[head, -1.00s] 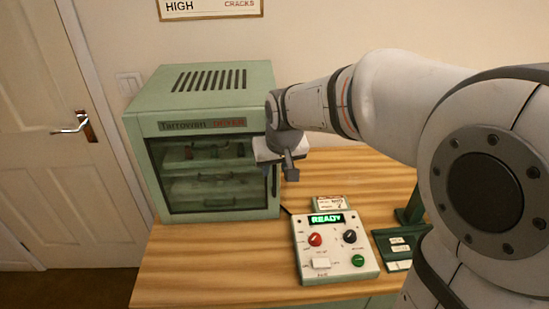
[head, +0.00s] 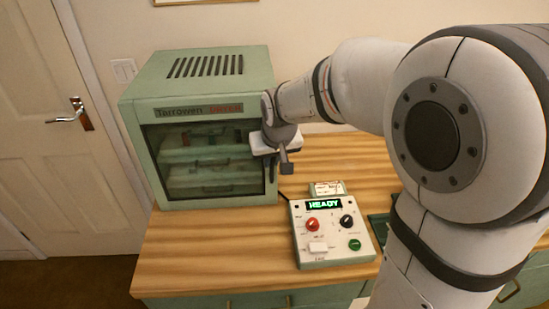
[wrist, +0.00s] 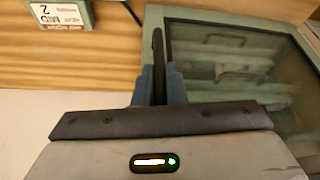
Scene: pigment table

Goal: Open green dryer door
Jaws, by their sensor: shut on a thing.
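The green dryer (head: 200,62) stands on the wooden table at the left, with a dark glass door (head: 203,160) on its front. The door looks closed, and racks show through the glass. My gripper (head: 283,164) is at the right edge of the door. In the wrist view, the gripper (wrist: 159,88) is shut on the dark upright door handle (wrist: 158,50), with a blue-grey finger on each side of it. The door glass (wrist: 215,60) fills the right of that view. In the head view, my gripper hides most of the handle.
A white control box (head: 330,235) with a READY display, knobs and a green button stands right of the dryer, with a small card box (head: 328,189) behind it. The wooden table (head: 205,250) is clear in front of the dryer. A white room door (head: 75,150) is at the left.

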